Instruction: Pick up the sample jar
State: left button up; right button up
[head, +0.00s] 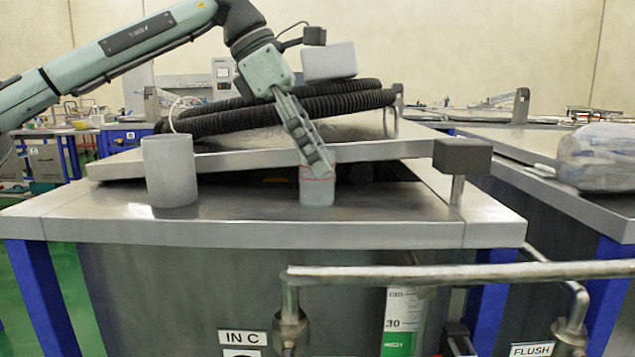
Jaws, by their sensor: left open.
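A small grey cylinder with a thin red line near its top, which looks like the sample jar (317,190), stands upright on the metal tank top near the lid's front edge. My left gripper (318,168) reaches down to it from above, fingers open at its upper part. The fingers hide part of the jar's top, and I cannot tell whether they touch it. A larger plain grey cylinder (170,170) stands upright to the left, well apart from the gripper. My right gripper is not in view.
A tilted metal lid (240,155) lies just behind the jar, with a black corrugated hose (285,105) above it. A dark block on a post (460,160) stands at the right. A metal pipe (450,272) runs in front. The front strip of the tank top (250,232) is clear.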

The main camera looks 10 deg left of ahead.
pick_arm(q)
jog(key=shift+d+f, duration=0.1)
jog(key=shift+f, duration=0.15)
jog(key=c, duration=1.2)
jog(key=shift+r, duration=0.15)
jog(key=shift+c, duration=0.2)
